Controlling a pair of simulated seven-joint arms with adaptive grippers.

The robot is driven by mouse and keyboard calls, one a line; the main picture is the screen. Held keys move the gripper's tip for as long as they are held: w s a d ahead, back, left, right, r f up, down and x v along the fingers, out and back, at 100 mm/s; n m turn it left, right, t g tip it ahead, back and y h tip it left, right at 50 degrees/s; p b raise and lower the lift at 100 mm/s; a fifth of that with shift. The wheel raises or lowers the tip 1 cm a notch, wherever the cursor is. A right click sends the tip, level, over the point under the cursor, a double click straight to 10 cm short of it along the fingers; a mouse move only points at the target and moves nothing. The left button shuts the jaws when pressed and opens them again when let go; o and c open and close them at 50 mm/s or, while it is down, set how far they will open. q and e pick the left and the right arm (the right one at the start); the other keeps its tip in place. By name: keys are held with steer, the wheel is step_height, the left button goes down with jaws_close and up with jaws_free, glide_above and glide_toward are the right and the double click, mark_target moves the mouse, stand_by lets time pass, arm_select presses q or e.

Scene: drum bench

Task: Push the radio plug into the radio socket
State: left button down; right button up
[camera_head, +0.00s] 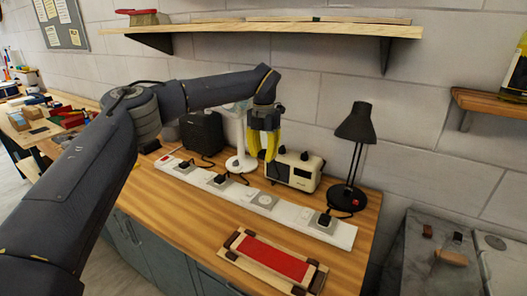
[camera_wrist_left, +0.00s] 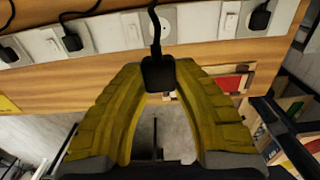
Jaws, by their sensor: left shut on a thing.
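My left gripper (camera_head: 263,152) points down in front of the cream radio (camera_head: 294,170), above the bench. In the left wrist view its yellow fingers (camera_wrist_left: 158,82) are shut on a black plug (camera_wrist_left: 158,73), the radio plug by the task. Its black cord runs up past the strip. A round socket (camera_wrist_left: 161,28) without a plug shows on the white strip beyond the held plug; it also shows in the head view (camera_head: 264,199). The plug is apart from the strip. I cannot make out the plug in the head view. My right gripper is not in view.
The white strip (camera_head: 285,208) carries other black plugs (camera_head: 185,164), (camera_head: 218,179) and (camera_head: 325,219). A white fan (camera_head: 240,163) and black speaker (camera_head: 202,132) stand left of the radio, a black lamp (camera_head: 355,130) right. A red-topped tray (camera_head: 270,260) lies in front.

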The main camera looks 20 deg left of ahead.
arm_select(q)
glide_above(264, 201)
steer(key=shift+f, duration=6.35)
steer(key=shift+f, duration=2.55)
